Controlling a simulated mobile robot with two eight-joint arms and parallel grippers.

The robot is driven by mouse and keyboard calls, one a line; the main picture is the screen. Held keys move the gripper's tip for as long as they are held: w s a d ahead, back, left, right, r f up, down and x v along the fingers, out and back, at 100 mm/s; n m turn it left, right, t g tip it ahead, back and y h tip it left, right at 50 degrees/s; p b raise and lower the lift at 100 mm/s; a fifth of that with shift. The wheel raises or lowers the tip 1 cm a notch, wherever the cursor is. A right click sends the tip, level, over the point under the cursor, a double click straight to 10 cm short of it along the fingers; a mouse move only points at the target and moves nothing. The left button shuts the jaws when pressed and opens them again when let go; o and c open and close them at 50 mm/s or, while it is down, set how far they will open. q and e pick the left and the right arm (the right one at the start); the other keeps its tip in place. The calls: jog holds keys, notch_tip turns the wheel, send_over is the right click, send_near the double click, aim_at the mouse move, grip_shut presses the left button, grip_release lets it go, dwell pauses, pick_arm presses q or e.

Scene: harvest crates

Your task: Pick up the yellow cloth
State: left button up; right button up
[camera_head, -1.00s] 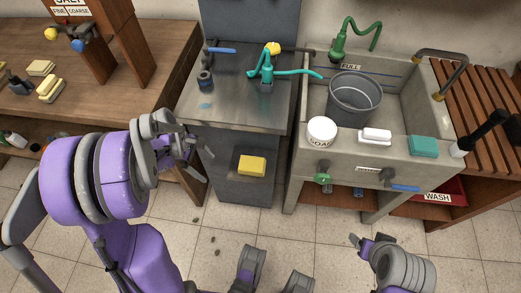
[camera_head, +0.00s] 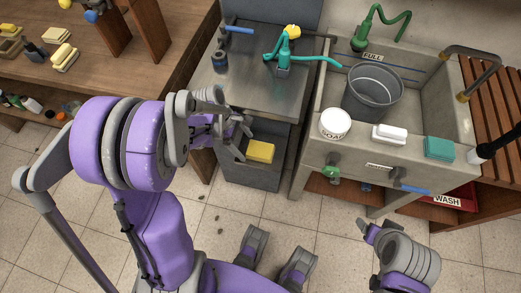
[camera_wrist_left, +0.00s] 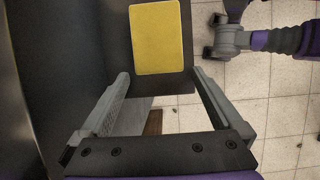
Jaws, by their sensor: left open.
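The yellow cloth (camera_head: 260,151) is a flat, folded-looking rectangle on a dark ledge at the front of the metal cabinet, below its top. My left gripper (camera_head: 243,138) is just left of the cloth in the head view, open and empty. In the left wrist view the cloth (camera_wrist_left: 160,37) lies beyond the two spread fingertips (camera_wrist_left: 160,77), centred between them and apart from both. My right gripper (camera_head: 368,232) is low at the right, over the floor and away from the cloth; its jaws are not clear.
The metal cabinet top (camera_head: 255,90) is above the ledge and carries a teal tap. A stone sink (camera_head: 320,155) with a grey bucket (camera_head: 373,90) stands to the right. A wooden table (camera_head: 150,70) is at the left.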

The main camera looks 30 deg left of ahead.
aim_at(255, 148)
pick_arm(q)
jog(key=d, duration=0.3)
jog(key=shift+w+d+f, duration=0.15)
jog(key=shift+w+f, duration=0.25)
jog(key=shift+f, duration=0.15)
jog(key=c, duration=1.2)
notch_tip(255, 148, up, 28)
jog(key=p, duration=0.4)
